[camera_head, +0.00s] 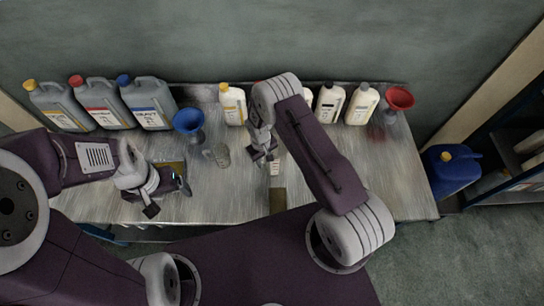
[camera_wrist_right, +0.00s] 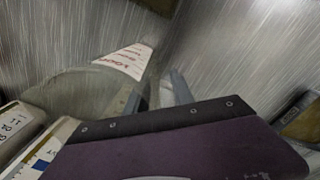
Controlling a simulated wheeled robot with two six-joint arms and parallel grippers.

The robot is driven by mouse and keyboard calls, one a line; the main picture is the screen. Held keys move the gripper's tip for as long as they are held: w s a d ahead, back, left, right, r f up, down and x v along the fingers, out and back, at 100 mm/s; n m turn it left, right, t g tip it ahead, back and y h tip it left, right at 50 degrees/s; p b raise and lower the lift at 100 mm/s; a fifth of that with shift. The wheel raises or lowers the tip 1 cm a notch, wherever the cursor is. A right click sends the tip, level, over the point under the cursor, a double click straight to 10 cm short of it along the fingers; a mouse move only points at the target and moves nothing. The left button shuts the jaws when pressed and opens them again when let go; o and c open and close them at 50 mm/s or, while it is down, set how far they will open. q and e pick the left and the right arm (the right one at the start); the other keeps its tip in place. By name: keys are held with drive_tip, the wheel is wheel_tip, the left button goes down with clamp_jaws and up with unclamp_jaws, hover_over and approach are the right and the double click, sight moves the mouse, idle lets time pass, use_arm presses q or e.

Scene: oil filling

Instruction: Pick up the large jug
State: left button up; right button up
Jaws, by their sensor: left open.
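Three large grey jugs stand in a row at the back left of the table in the head view: one with a yellow cap (camera_head: 58,107), one with a red cap (camera_head: 103,104) and one with a blue cap (camera_head: 149,103). My left gripper (camera_head: 169,198) is open over the table in front of them, apart from the jugs and with nothing visible between its fingers. My right gripper (camera_head: 264,154) is low over the middle of the table. In the right wrist view a grey shape with a red-lettered white label (camera_wrist_right: 125,62) lies by its fingers; whether it is held is unclear.
White bottles (camera_head: 233,105) line the back, partly hidden by my right arm. A red funnel (camera_head: 399,98) is at the back right. A blue can (camera_head: 451,172) stands beyond the table's right edge.

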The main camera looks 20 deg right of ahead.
clamp_jaws()
drive_tip(key=shift+r, duration=0.1)
idle(1.2)
